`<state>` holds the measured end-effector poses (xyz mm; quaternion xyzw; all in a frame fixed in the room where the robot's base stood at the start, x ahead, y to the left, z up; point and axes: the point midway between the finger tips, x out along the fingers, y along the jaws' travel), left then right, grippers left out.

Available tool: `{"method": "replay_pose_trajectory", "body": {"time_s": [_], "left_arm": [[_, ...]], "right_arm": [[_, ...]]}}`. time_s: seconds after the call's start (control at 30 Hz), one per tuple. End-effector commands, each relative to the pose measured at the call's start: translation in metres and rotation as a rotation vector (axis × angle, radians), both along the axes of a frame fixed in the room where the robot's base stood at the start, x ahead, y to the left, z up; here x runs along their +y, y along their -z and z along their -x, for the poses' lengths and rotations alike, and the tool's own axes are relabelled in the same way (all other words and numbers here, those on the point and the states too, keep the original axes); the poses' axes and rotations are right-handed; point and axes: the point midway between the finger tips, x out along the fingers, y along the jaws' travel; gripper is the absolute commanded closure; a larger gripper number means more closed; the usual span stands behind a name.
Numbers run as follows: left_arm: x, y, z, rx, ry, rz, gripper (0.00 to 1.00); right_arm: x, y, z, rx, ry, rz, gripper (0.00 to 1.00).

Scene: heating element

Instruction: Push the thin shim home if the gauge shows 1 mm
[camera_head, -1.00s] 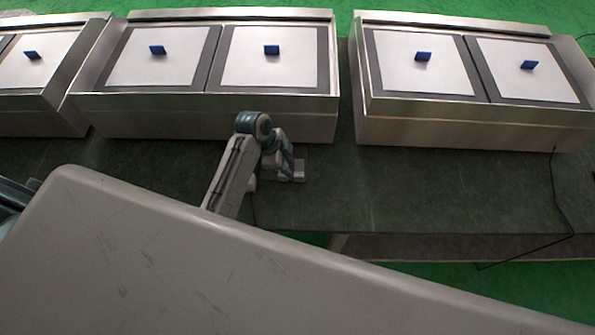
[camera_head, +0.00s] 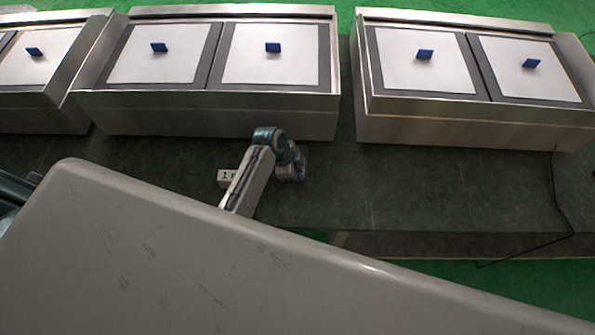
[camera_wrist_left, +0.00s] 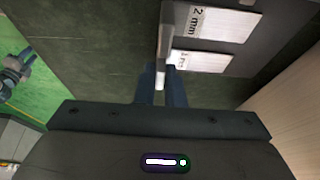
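In the left wrist view, two pale plates lie on a dark grey base (camera_wrist_left: 275,45): a plate marked "2 mm" (camera_wrist_left: 228,24) and a shorter-looking plate (camera_wrist_left: 205,61) whose mark seems to read "1 mm". A grey upright bar (camera_wrist_left: 167,28) stands at their left ends. The tips of my left gripper (camera_wrist_left: 161,82) are close to this bar and the lower plate, with a narrow gap and a small light piece between them; I cannot tell whether it is held. In the head view, my left gripper (camera_head: 291,170) is over the bench. A small white block (camera_head: 227,177) beside my arm shows a "1". My right gripper is not in view.
Steel units with white tops and blue tabs (camera_head: 272,68) stand along the back of the dark bench (camera_head: 440,190). A black cable (camera_head: 557,195) hangs at the far right.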

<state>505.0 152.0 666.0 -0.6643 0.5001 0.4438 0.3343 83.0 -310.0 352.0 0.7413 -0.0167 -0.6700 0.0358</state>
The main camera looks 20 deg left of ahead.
Motion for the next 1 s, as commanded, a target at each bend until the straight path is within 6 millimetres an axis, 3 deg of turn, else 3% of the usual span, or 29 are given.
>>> {"method": "replay_pose_trajectory", "body": {"time_s": [0.2, 0.5, 0.83, 0.87, 0.9, 0.93, 1.0], "left_arm": [[0.001, 0.000, -0.002, 0.000, 0.000, -0.001, 1.00], [0.011, 0.001, -0.039, -0.001, 0.000, 0.000, 1.00], [0.012, 0.000, -0.042, 0.000, 0.000, 0.001, 1.00], [0.012, 0.000, -0.042, 0.000, 0.000, 0.001, 0.86], [0.012, 0.000, -0.042, 0.000, 0.000, 0.001, 0.78], [0.012, 0.000, -0.042, 0.000, 0.000, 0.001, 0.72], [0.012, 0.000, -0.042, 0.000, 0.000, 0.001, 0.69]], "right_arm": [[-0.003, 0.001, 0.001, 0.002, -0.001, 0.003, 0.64], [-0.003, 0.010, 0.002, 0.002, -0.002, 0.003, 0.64], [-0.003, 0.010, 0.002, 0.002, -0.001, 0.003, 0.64], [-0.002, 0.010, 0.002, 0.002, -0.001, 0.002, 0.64], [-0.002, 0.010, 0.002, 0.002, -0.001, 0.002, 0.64], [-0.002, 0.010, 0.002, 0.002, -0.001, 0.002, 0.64], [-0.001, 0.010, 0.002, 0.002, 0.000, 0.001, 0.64]]}}
